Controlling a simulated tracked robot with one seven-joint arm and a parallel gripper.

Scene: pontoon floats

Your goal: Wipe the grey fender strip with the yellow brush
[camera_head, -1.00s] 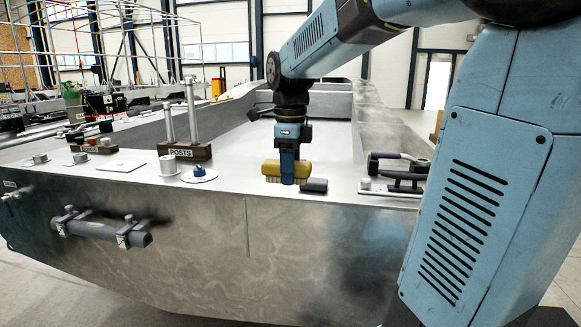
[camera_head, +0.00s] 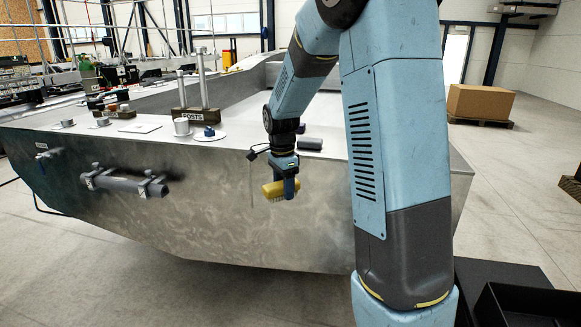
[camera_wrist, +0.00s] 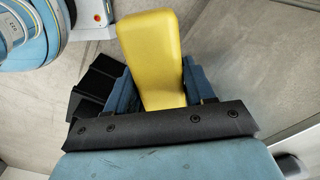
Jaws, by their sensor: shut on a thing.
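The yellow brush (camera_head: 272,191) is in my gripper (camera_head: 288,188), which is shut on it. In the head view they hang below the deck edge, in front of the pontoon's metal side wall, with the bristles facing down. In the wrist view the brush's yellow body (camera_wrist: 150,50) sticks out between the two blue fingers; its bristles are hidden there. The grey fender strip (camera_head: 122,184) is a round bar held by two clamps on the side wall, well to the left of the brush. Dark smudges show on the wall around it. The brush is apart from the strip.
The pontoon deck holds posts in a wooden block (camera_head: 195,115), a blue knob on a white disc (camera_head: 209,133) and a dark short cylinder (camera_head: 310,143). A cardboard box (camera_head: 480,102) stands on a pallet at the right. The floor before the wall is clear.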

